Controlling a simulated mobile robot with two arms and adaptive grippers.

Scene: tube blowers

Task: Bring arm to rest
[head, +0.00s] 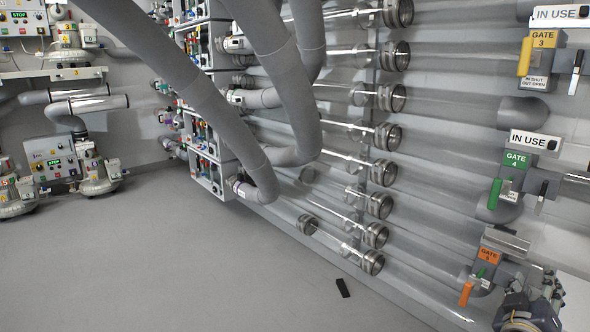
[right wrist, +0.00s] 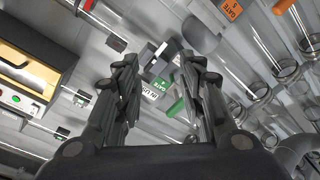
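My left gripper is not in view.
Gates 3 (head: 525,57), 4 (head: 495,193) and 5 (head: 466,293) line the right wall. Clear tubes with metal collars (head: 380,204) and thick grey hoses (head: 291,90) fill the middle. A small black piece (head: 343,288) lies on the floor, which is mostly bare (head: 150,255).

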